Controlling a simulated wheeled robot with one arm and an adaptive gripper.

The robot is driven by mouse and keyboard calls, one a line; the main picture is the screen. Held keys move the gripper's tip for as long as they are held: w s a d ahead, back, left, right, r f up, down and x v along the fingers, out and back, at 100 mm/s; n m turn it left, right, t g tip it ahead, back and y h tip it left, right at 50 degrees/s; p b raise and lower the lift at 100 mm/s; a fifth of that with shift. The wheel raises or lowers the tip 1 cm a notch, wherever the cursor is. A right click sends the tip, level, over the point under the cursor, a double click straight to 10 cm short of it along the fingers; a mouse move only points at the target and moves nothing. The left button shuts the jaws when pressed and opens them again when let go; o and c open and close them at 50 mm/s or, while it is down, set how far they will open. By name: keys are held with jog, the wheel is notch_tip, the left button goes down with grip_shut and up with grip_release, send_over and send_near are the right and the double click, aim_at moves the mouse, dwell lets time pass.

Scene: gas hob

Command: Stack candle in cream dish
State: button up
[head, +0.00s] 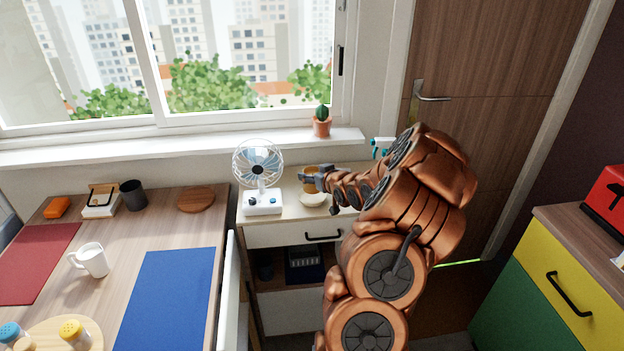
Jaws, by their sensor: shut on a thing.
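The candle (313,171), a small amber-brown cylinder, is at the end of my outstretched arm above the drawer cabinet. My gripper (312,180) is shut on it, with the dark fingers covering part of its side. The cream dish (313,200), small and round, sits on the cabinet top just below the candle in the picture. The arm and fingers are close over the dish. I cannot tell whether the candle touches the dish or hangs a little above it.
A white fan (262,203) stands left of the dish on the cabinet (285,235). A potted cactus (322,122) is on the window sill behind. The desk at left holds a mug (91,260), a dark cup (133,195) and a blue mat (168,300).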

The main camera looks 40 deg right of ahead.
jog(key=shift+w+d, duration=0.15)
jog(key=shift+w, duration=0.2)
jog(key=shift+f+p, duration=0.6)
jog(key=shift+f, duration=1.1)
jog(key=o, duration=1.3)
jog(key=shift+f, duration=0.1)
jog(key=shift+o, duration=0.2)
